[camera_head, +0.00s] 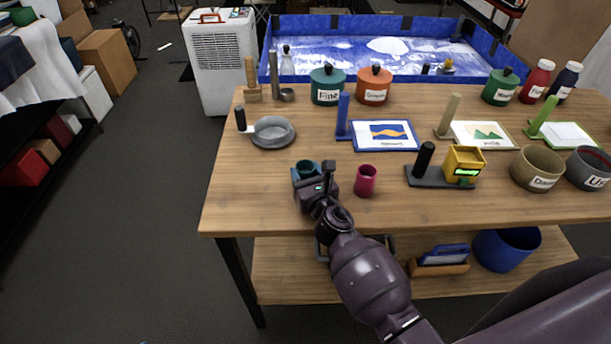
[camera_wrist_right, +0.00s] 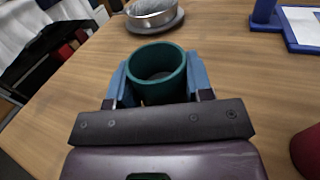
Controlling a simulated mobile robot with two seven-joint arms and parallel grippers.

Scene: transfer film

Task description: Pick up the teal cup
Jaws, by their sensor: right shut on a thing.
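The teal cup (camera_wrist_right: 158,72) stands upright between the two blue fingers of my right gripper (camera_wrist_right: 158,86) in the right wrist view. The fingers are shut on it from both sides. In the head view the cup (camera_head: 305,168) is partly hidden by my right gripper (camera_head: 306,174), near the front left of the wooden table (camera_head: 255,205). I cannot tell whether the cup touches the table top. My left gripper is not in view.
A magenta cup (camera_head: 366,181) stands just right of my right gripper. A grey metal dish (camera_head: 273,132) lies behind it. A black stand (camera_head: 425,165) and a yellow device (camera_head: 464,164) are farther right. The table's front left is clear.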

